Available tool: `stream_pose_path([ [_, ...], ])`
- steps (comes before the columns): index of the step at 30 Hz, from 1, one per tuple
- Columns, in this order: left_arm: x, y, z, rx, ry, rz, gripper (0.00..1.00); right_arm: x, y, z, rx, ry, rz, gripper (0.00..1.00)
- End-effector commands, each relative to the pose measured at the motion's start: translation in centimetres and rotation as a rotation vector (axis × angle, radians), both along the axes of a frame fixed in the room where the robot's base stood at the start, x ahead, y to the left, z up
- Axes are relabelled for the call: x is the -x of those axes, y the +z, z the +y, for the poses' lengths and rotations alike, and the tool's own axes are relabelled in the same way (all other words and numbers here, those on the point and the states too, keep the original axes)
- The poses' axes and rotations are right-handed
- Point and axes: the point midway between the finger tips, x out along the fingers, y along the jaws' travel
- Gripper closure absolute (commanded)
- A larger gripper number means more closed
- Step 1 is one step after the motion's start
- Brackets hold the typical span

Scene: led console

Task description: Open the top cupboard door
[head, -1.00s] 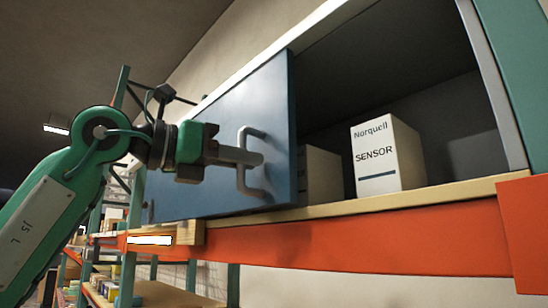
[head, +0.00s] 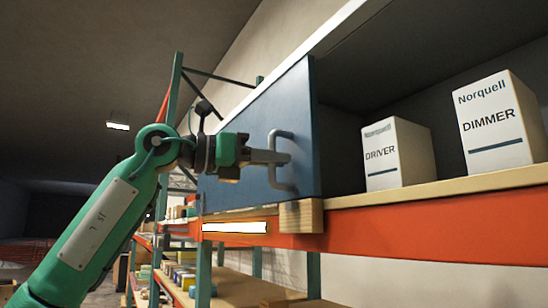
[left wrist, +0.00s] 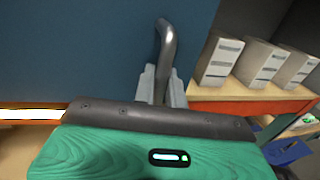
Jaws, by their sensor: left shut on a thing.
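The blue cupboard door (head: 235,180) is a flat panel along the shelf front; the cupboard is open to the right of its right edge. Its grey bar handle (head: 282,181) is upright near that edge. My left gripper (head: 276,157) is shut on the handle, with its fingers at the upper part of the bar. In the left wrist view the handle (left wrist: 166,45) rises from between the fingers (left wrist: 161,85), in front of the blue door (left wrist: 80,50). The cupboard behind the door is hidden. My right gripper is not in view.
White boxes marked DRIVER (head: 396,155) and DIMMER (head: 500,122) stand on the wooden shelf board (head: 440,188) in the open part. An orange beam (head: 420,222) runs below, with a wooden block (head: 301,216) under the door's right edge. Lower shelves hold small goods.

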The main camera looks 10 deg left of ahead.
Motion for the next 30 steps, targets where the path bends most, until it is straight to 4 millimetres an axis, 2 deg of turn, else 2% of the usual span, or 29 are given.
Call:
stream_pose_path([
  [15, -0.3, -0.3, 0.1, -0.006, 0.0, 0.003, 1.0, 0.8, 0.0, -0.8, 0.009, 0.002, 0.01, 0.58],
  [16, -0.3, -0.3, 0.1, -0.006, 0.0, 0.003, 0.82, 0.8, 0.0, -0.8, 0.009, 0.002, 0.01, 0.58],
  [18, -0.3, -0.3, 0.1, -0.006, 0.0, 0.003, 0.71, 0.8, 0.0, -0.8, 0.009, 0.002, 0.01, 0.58],
  [26, -0.2, -0.2, 0.2, -0.004, 0.0, 0.002, 0.71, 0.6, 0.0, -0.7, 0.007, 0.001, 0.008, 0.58],
  [30, 0.2, -0.3, 1.1, -0.002, 0.002, 0.0, 0.71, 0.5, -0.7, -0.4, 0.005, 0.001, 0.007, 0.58],
])
